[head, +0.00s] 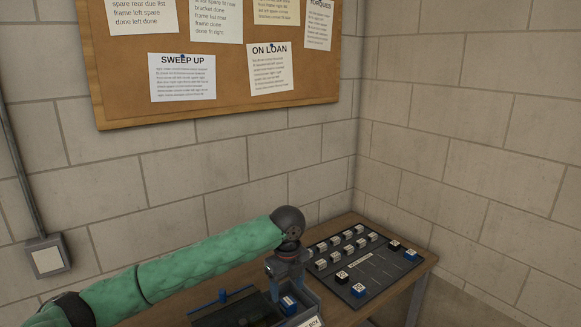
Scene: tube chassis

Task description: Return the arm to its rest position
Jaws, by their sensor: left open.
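My left arm (190,262), in a green sleeve, reaches in from the lower left over the wooden table (414,270). Its dark wrist bends down to my left gripper (285,286), which is open. A small blue block with a pale top (288,303) is just below the gripper, in or at a grey box (308,306) with a partly cut-off label. I cannot tell whether the fingers touch the block or box. My right gripper is not in view.
A dark board (375,272) on the table holds several pale blocks and a few blue or dark ones. A black tray with a blue part (222,296) lies left of the gripper. Block walls meet behind the table. A corkboard (225,105) hangs above; a switch box (47,260) is left.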

